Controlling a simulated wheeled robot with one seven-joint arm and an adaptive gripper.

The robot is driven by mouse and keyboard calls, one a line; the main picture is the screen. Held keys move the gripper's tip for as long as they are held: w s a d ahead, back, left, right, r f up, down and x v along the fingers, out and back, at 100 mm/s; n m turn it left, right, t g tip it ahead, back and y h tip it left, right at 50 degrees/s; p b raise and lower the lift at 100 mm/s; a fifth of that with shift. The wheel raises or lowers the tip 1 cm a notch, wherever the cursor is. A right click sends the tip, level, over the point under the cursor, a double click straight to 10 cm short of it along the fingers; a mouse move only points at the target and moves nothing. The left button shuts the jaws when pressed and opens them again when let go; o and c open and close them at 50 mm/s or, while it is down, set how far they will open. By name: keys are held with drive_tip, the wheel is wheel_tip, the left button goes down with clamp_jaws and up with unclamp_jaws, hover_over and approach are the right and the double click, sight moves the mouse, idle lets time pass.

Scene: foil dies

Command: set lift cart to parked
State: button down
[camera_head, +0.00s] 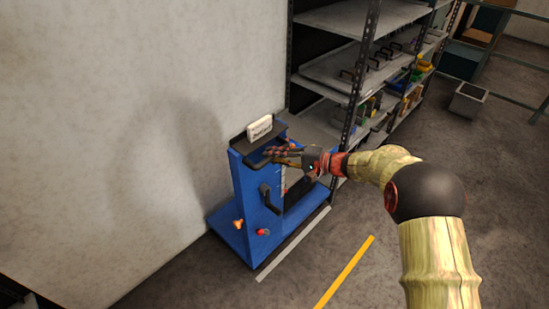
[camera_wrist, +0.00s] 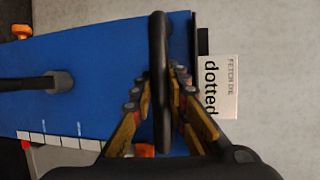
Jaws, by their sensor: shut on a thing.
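The blue lift cart (camera_head: 246,190) stands upright against the wall, and its blue face fills much of the wrist view (camera_wrist: 95,65). A black bar handle (camera_head: 262,159) is at its top; in the wrist view the bar (camera_wrist: 160,45) runs between my fingers. My gripper (camera_head: 284,154) is shut on this bar, with a finger on each side (camera_wrist: 161,80). A black lever (camera_head: 269,198) sticks out below, also in the wrist view (camera_wrist: 35,83). An orange knob (camera_head: 238,223) and a red knob (camera_head: 262,232) sit low on the cart.
A white sign (camera_wrist: 220,85) reading "FETCH DIE dotted" is behind the handle. A metal shelf rack (camera_head: 335,70) with trays and bins stands right behind the cart. A grey bin (camera_head: 468,102) is farther right. White (camera_head: 293,244) and yellow (camera_head: 343,272) lines mark the open floor.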

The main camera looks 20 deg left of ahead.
drive_tip(key=shift+w+r, duration=0.1)
drive_tip(key=c, duration=2.2)
unclamp_jaws()
drive_tip(key=shift+a, duration=0.1)
drive_tip(key=shift+o, duration=0.8)
drive_tip(key=shift+a, duration=0.15)
drive_tip(key=o, duration=0.3)
drive_tip(key=d, duration=0.4)
drive_tip(key=d+r, duration=0.1)
drive_tip(key=d, duration=0.3)
drive_tip(key=d+r, duration=0.1)
drive_tip(key=d, duration=0.3)
drive_tip(key=shift+w, duration=0.3)
